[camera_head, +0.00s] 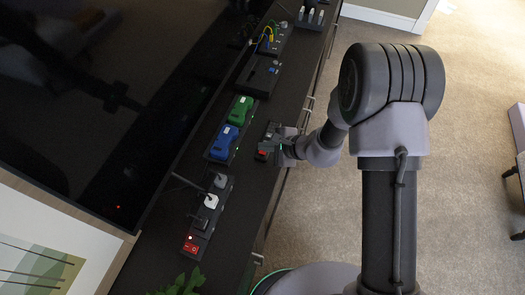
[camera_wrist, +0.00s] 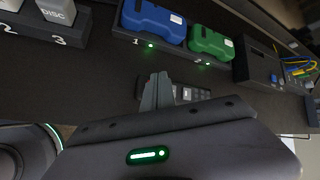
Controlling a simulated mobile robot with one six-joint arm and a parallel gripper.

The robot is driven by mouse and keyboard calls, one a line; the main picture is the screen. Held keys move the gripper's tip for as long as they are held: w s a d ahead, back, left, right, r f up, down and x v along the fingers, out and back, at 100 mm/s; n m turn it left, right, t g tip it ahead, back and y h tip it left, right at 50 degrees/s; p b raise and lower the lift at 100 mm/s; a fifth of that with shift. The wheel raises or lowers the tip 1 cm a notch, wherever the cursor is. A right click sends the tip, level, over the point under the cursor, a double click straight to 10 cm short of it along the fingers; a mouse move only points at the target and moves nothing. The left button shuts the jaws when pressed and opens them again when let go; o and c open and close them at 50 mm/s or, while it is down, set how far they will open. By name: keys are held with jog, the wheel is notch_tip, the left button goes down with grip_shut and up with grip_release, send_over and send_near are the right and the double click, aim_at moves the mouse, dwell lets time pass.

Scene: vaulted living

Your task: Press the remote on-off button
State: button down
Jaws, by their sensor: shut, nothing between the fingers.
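The remote (camera_head: 271,131) is a small dark slab lying on the dark cabinet top. A red patch (camera_head: 261,153) shows at its near end. In the wrist view the remote (camera_wrist: 191,93) lies partly behind my fingers, with rows of grey buttons showing to their right. My gripper (camera_wrist: 158,78) is shut and empty, its fingertips over the remote's left part. A bit of red shows beside the tips. In the head view my gripper (camera_head: 278,146) is at the remote's right side. I cannot tell whether the tips touch it.
A dock holds a blue device (camera_head: 224,142) and a green device (camera_head: 240,111) beside the remote. A power strip (camera_head: 206,216) with plugs and a red switch lies nearer. A cabled box (camera_head: 273,40) stands farther along. A large television (camera_head: 110,90) is at left; open carpet is at right.

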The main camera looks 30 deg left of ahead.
aim_at(265, 154)
jog(key=shift+f, duration=0.1)
dwell(0.3)
jog(key=shift+f+b, duration=0.35)
jog(key=shift+b, duration=0.4)
jog(key=shift+f+b, duration=0.35)
jog(key=shift+b, duration=0.15)
jog(key=shift+r, duration=0.15)
dwell(0.5)
jog(key=shift+r+p, duration=0.3)
jog(key=shift+r, duration=0.35)
jog(key=shift+r, duration=0.1)
jog(key=shift+r+p, duration=1.5)
jog(key=shift+r, duration=1)
jog(key=shift+f, duration=0.1)
